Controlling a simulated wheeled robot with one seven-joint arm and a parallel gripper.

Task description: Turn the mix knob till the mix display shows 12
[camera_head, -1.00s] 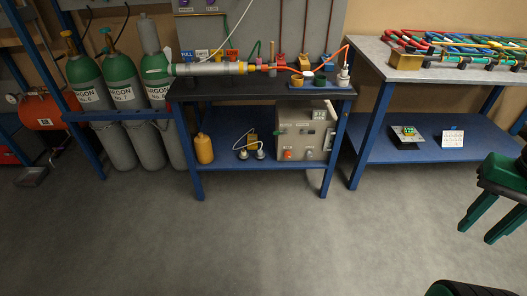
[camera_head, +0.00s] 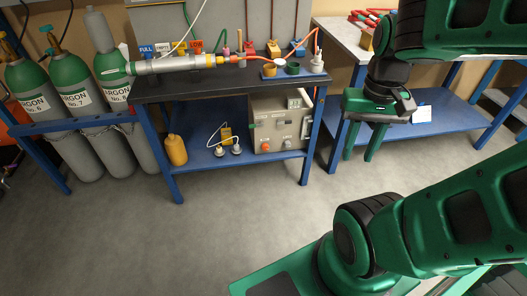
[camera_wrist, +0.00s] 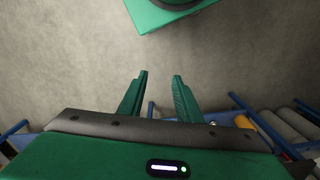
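A beige control box (camera_head: 280,122) stands on the lower blue shelf of the black-topped bench, at its right end. It has a small display (camera_head: 294,102) at its top right, too small to read, and an orange knob (camera_head: 265,147) low on its front, with another knob beside it. I cannot tell which is the mix knob. My gripper (camera_head: 359,157) hangs to the right of the box, in front of the right-hand bench, fingers pointing down. In the wrist view my gripper (camera_wrist: 160,80) shows two green fingers apart with bare floor between them.
A yellow bottle (camera_head: 175,150) and small fittings (camera_head: 228,149) share the lower shelf. A blue bench leg (camera_head: 309,155) stands just right of the box. Green argon cylinders (camera_head: 72,95) stand at left. The grey floor (camera_head: 190,240) in front is clear.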

